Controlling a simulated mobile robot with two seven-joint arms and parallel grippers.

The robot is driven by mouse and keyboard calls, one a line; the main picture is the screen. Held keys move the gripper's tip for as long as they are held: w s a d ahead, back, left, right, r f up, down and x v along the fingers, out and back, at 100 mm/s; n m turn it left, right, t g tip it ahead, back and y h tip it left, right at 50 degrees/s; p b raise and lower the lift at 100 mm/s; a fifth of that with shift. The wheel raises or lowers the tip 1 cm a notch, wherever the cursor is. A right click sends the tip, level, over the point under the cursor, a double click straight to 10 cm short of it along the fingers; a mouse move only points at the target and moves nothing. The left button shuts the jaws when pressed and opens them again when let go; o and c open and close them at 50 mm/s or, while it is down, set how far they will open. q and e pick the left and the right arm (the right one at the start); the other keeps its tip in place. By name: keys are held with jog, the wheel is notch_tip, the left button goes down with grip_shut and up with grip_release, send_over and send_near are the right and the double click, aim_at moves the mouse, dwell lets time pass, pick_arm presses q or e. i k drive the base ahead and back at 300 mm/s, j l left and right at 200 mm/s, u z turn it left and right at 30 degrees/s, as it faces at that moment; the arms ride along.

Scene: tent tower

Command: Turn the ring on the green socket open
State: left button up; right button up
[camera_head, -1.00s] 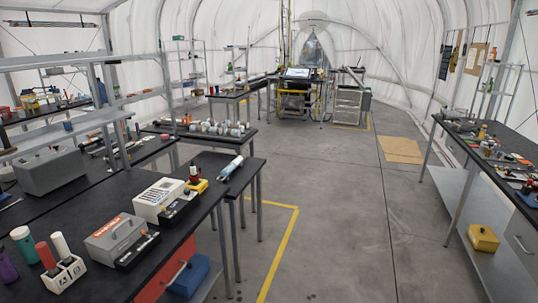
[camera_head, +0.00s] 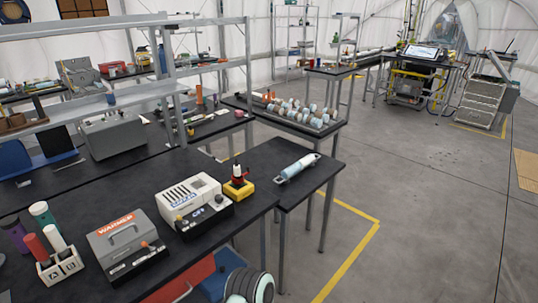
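I cannot make out a green socket with a ring in the head view. Neither of my grippers shows. A rounded dark and pale blue part is cut off at the bottom edge, and I cannot tell what it is.
A pale blue cylinder (camera_head: 297,168) lies on the table beyond. Open floor (camera_head: 430,210) is at the right.

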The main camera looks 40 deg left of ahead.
aim_at(234, 180)
jog(key=i+u, duration=0.4)
jog(key=i+l+u, duration=0.2)
jog(key=u, duration=0.2)
jog(key=i+l+u, duration=0.25)
jog(key=u, duration=0.15)
jog(key=i+l+u, duration=0.15)
jog(key=u, duration=0.3)
jog(key=i+l+u, duration=0.15)
jog(key=l+u, duration=0.25)
jog(key=i+l+u, duration=0.1)
jog(key=u, duration=0.35)
jog(key=l, duration=0.1)
